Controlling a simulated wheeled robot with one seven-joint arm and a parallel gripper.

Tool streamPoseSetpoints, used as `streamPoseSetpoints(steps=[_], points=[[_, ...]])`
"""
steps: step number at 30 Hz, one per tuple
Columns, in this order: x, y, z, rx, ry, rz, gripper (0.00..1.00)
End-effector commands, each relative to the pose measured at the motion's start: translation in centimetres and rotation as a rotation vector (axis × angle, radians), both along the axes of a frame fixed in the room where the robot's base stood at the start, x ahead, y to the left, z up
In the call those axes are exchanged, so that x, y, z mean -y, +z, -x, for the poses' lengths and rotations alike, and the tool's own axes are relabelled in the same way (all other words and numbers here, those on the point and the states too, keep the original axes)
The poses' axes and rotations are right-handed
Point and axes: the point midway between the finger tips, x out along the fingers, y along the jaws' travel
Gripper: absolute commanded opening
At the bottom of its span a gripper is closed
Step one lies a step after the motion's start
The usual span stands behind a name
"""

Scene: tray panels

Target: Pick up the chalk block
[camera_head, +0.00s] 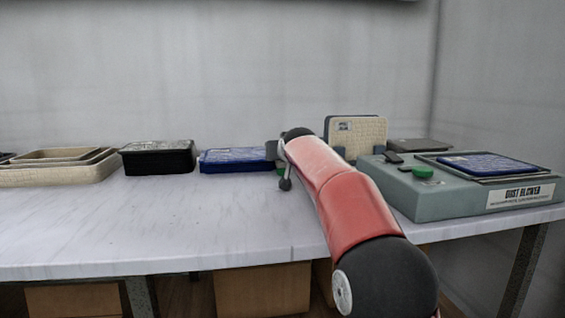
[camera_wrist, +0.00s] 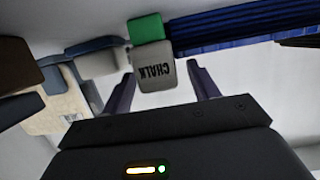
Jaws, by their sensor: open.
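The chalk block (camera_wrist: 154,72) is a small grey block with the word CHALK on it, seen in the wrist view. A green block (camera_wrist: 146,29) touches its upper end in that picture. My gripper (camera_wrist: 157,78) is open, with one dark finger on each side of the chalk block and gaps showing between. I cannot tell how deep the block sits between the fingers. In the head view my arm hides most of the gripper and the block; a bit of green (camera_head: 281,171) shows beside the arm's end.
A blue tray (camera_head: 236,160) and a black tray (camera_head: 158,158) stand left of my arm, with beige trays (camera_head: 62,172) farther left. An upright beige panel (camera_head: 356,136) in a rack and the dust blower (camera_head: 440,200) stand to the right. The table front (camera_head: 170,240) is clear.

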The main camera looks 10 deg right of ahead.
Motion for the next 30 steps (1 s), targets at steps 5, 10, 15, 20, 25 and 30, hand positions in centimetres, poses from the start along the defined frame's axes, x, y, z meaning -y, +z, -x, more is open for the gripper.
streamPoseSetpoints(steps=[5,10,15,20,25,30], points=[[0.0,0.0,-0.1,0.0,0.0,0.0,0.6],[0.0,0.0,-0.1,0.0,0.0,0.0,0.46],[0.0,0.0,-0.1,0.0,0.0,0.0,0.23],[0.0,0.0,-0.1,0.001,0.0,0.0,0.11],[0.0,0.1,-0.1,0.001,0.0,0.0,0.11],[0.0,1.1,-0.1,0.003,0.0,0.0,0.11]])
